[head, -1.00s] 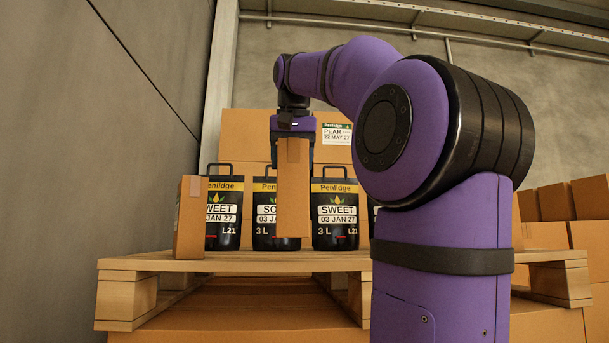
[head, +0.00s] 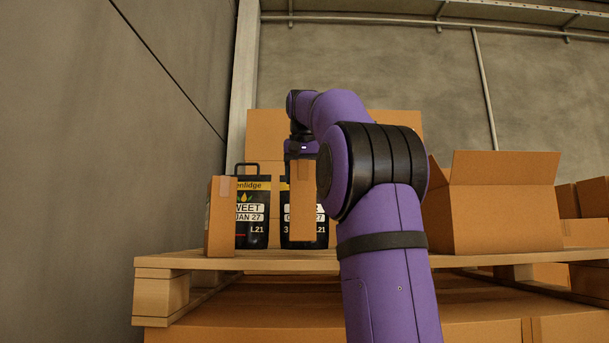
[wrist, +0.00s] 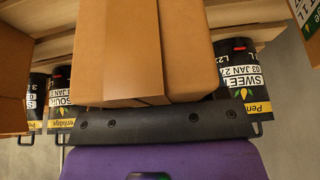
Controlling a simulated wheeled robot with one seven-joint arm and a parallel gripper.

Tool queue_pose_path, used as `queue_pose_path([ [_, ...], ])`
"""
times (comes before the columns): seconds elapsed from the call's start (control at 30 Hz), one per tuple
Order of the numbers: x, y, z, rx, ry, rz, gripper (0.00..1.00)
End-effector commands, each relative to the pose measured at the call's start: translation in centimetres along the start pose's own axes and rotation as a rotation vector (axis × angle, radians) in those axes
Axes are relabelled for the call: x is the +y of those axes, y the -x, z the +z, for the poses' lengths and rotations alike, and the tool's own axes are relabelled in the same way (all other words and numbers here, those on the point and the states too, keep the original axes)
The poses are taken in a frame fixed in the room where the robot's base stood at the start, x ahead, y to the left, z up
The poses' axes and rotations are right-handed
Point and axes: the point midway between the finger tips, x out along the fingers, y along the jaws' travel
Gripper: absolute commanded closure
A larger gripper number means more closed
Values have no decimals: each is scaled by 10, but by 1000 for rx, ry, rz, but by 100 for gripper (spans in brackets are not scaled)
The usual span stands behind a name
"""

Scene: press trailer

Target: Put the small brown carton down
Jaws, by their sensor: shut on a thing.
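My gripper (head: 302,158) is shut on the small brown carton (head: 302,200), gripping its top end. The carton hangs upright in front of a black pouch, close above the pallet (head: 285,262); whether its bottom touches the boards I cannot tell. In the wrist view the carton (wrist: 118,50) fills the upper middle, against the dark edge of my gripper (wrist: 155,122). The finger tips are hidden there.
Another small brown carton (head: 222,218) stands on the pallet at left. Black pouches (head: 251,212) stand behind. An open brown box (head: 493,205) is on the right, behind my arm. Larger cartons (head: 392,118) rise at the back. A grey wall (head: 165,120) borders the left.

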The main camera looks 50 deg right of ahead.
Motion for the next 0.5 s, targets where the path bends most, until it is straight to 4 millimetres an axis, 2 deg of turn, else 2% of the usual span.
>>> queue_pose_path([
  [0.07, -1, -3, -3, 2, -1, 0, 100],
  [0.5, -1, -32, 11, 2, -1, -1, 100],
])
